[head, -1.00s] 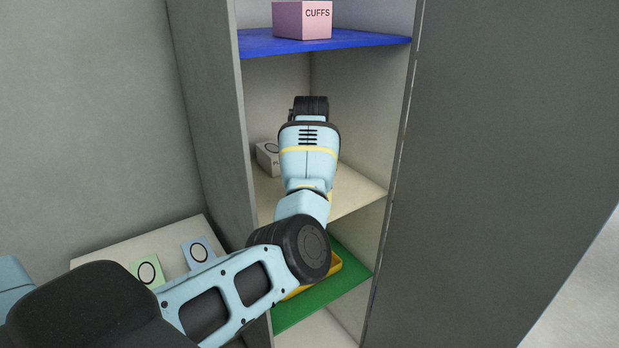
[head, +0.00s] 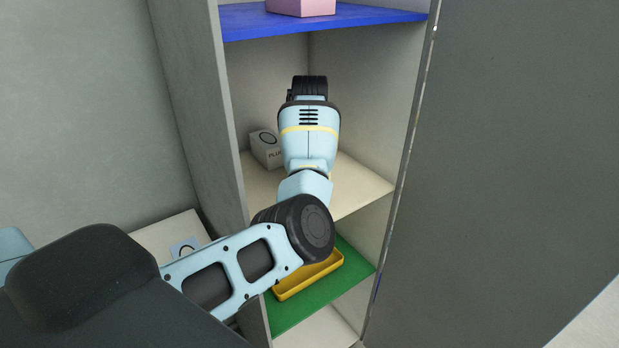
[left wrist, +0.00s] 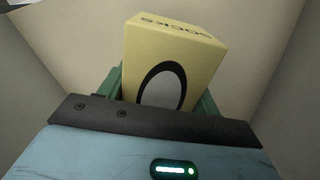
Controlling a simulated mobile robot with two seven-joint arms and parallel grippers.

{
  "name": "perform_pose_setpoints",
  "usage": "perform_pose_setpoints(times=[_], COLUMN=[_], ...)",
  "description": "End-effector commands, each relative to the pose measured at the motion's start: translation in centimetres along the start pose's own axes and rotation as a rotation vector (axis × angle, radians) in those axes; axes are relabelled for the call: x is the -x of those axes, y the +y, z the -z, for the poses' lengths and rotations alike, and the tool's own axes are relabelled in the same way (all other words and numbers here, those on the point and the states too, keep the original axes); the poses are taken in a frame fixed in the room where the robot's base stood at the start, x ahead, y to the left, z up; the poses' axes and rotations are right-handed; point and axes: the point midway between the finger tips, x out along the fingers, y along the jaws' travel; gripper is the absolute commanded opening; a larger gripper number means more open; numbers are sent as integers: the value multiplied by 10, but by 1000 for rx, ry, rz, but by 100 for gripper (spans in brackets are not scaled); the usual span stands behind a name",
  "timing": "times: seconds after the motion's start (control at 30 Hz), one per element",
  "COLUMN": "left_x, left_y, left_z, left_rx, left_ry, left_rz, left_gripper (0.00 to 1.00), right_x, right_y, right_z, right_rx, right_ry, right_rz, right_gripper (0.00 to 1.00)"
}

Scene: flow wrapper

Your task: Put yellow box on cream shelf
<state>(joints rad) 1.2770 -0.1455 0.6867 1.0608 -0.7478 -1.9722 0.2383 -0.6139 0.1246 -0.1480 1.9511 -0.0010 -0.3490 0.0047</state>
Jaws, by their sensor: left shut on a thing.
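The yellow box (left wrist: 175,70), printed SOCKS with a dark ring around a pale oval, is held between the green fingers of my left gripper (left wrist: 162,90) in the left wrist view. The cream shelf (head: 362,190) is the middle level of the tall grey cabinet in the head view. My left arm reaches into the bay above it. My left gripper and the yellow box are hidden behind the arm in the head view, so the box's height above the shelf cannot be told. My right gripper is not in view.
A white box (head: 264,150) stands at the left of the cream shelf. The blue shelf (head: 365,20) above carries a pink box (head: 300,6). The green shelf (head: 335,290) below holds a yellow tray (head: 309,277). The cream shelf's right part looks clear.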

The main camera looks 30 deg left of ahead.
Motion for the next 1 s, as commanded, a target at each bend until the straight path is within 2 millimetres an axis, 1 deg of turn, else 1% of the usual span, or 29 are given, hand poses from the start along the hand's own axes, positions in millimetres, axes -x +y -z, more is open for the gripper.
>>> perform_pose_setpoints(times=[0.13, 0.23, 0.67, 0.7, 0.83, 1.0], left_x=[-19, -30, -36, -35, -35, -35], left_y=[1, 1, 1, 1, 1, 1], left_z=[-5, -8, -8, -8, -8, -8], left_rx=[1, 2, 3, 3, 3, 3], left_ry=[-4, -2, -2, -2, -1, -1], left_rz=[2, 0, 1, 1, 1, 0], left_gripper=[39, 39, 39, 69, 85, 85], right_x=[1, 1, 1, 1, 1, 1], right_y=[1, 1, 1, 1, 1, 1], right_z=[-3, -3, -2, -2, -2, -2], right_rx=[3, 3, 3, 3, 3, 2], right_ry=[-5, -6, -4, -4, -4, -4], right_rz=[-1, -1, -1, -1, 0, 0], right_gripper=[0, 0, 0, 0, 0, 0])
